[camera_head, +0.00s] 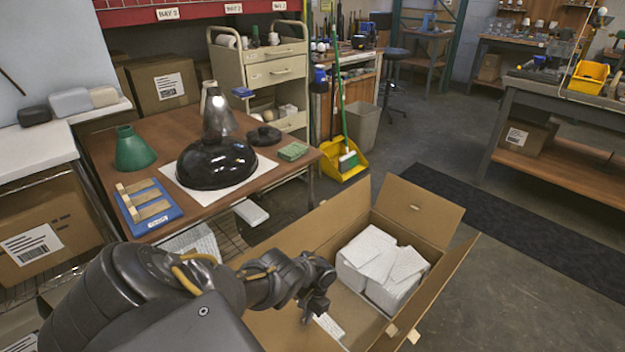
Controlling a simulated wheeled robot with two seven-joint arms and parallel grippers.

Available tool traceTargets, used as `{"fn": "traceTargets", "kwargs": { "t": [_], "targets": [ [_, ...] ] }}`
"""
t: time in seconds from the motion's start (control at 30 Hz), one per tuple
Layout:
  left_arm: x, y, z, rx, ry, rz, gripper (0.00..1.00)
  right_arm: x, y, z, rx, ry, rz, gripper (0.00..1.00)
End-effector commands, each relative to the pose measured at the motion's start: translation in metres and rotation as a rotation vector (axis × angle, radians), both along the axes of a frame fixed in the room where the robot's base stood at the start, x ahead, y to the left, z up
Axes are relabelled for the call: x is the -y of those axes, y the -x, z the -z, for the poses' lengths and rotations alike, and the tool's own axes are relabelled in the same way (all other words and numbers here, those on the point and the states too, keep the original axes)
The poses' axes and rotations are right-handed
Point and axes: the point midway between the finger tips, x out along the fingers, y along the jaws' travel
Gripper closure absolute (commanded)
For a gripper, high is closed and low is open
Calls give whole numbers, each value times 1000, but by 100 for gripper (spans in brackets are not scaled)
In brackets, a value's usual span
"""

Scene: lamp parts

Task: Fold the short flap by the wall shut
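An open cardboard box (352,212) stands at the lower middle with white wrapped packs (375,258) inside. Its far short flap (418,208) stands up and leans outward. The long left flap (300,238) and long right flap (440,290) are also open. The near end is largely hidden by my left arm, so I cannot tell how its flap lies. My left gripper (315,308) is over the near left part of the box, pointing down, apart from the far flap. Its fingers are too small and dark to judge. My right gripper is out of view.
A brown table (105,150) at the left holds a black dome shade (215,163), a green cone (133,150) and a blue tray (148,208). A yellow dustpan (340,165) stands behind the box. A dark mat (520,225) and open floor lie to the right.

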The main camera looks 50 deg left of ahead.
Motion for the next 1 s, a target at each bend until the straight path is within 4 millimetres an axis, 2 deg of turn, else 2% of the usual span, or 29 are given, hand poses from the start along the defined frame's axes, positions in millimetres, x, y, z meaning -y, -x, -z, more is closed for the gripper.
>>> {"fn": "traceTargets", "kwargs": {
  "t": [0.47, 0.5, 0.63, 1.0],
  "targets": [
    [-1, 5, 4, -14, -1, -3, 100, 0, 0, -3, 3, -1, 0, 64],
    [-1, 5, 3, -14, -1, -3, 90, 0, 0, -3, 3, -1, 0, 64],
    [-1, 5, 3, -12, -1, -3, 74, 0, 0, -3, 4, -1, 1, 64],
    [-2, 4, 2, -10, -2, -5, 74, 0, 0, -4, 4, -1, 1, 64]
  ]
}}
